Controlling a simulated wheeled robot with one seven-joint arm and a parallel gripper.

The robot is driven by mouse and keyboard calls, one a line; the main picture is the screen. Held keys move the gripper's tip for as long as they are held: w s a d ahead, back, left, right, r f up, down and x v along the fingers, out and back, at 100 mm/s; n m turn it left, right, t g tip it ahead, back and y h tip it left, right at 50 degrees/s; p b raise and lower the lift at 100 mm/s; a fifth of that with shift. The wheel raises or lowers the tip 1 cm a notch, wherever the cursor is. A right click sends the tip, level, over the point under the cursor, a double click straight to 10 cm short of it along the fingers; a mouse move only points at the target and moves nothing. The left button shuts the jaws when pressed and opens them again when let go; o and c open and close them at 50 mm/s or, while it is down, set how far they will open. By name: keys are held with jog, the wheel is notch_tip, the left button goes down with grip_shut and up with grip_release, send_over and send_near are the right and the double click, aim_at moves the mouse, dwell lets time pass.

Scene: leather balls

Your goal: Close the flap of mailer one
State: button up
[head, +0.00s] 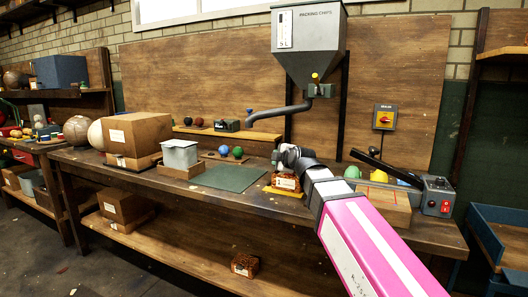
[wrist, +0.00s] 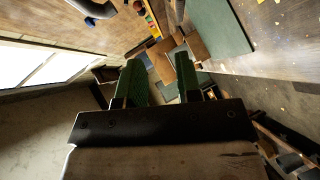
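A small brown, labelled carton (head: 286,182) sits on the bench just below the end of my arm; it may be mailer one, but its number is too small to read. My arm partly covers it, and I cannot make out its flap. My gripper (head: 277,158) is above and beside the carton, over the bench. In the wrist view my gripper (wrist: 159,64) shows two green fingers apart with nothing held between them. Beyond the fingers are brown box shapes (wrist: 160,55) and a green mat (wrist: 216,25).
A large brown carton (head: 136,133) and a grey bin (head: 180,154) stand left of the green mat (head: 229,177). The hopper (head: 307,45) hangs behind. A sealer with a black lever (head: 385,168) and a red-button control box (head: 437,197) are at right. Another small carton (head: 244,264) lies on the lower shelf.

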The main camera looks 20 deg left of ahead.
jog(key=s+a+r, duration=0.3)
jog(key=s+r, duration=0.2)
jog(key=s, duration=0.2)
jog(key=shift+a, duration=0.3)
jog(key=shift+s, duration=0.1)
